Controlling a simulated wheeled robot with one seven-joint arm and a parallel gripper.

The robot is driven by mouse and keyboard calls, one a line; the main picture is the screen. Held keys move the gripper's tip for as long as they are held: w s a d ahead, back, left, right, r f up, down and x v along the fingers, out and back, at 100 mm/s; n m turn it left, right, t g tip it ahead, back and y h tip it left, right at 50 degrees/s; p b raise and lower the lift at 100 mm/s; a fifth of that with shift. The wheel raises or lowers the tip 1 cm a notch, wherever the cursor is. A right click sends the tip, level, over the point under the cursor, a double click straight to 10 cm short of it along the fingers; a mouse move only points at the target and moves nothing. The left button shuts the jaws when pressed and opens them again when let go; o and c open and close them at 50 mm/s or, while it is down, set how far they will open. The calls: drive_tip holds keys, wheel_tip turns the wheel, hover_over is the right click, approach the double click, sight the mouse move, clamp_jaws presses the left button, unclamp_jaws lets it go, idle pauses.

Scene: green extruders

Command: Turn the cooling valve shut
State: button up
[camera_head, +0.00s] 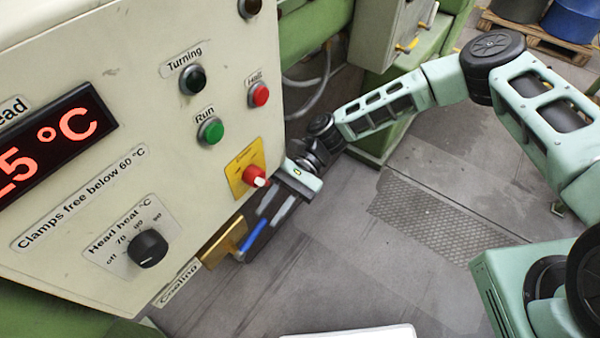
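The cooling valve is a brass block (222,243) at the lower right edge of the cream panel, above the "Cooling" label (177,284). Its blue lever (253,236) sticks out to the right of the brass and slants up to the right. My gripper (270,217) reaches down-left from the arm, with two grey fingers apart and a dark gap between them. The fingertips are at the upper end of the blue lever. I cannot tell whether they touch it. The far side of the lever and its pivot are hidden.
A red switch on a yellow plate (241,168) sits just above the valve, close to my gripper. The panel also carries a dark knob (148,249), a green button (210,131) and a red button (259,95). The floor (340,250) to the right is clear.

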drive_tip(key=b+v, duration=0.3)
drive_tip(key=v, duration=0.8)
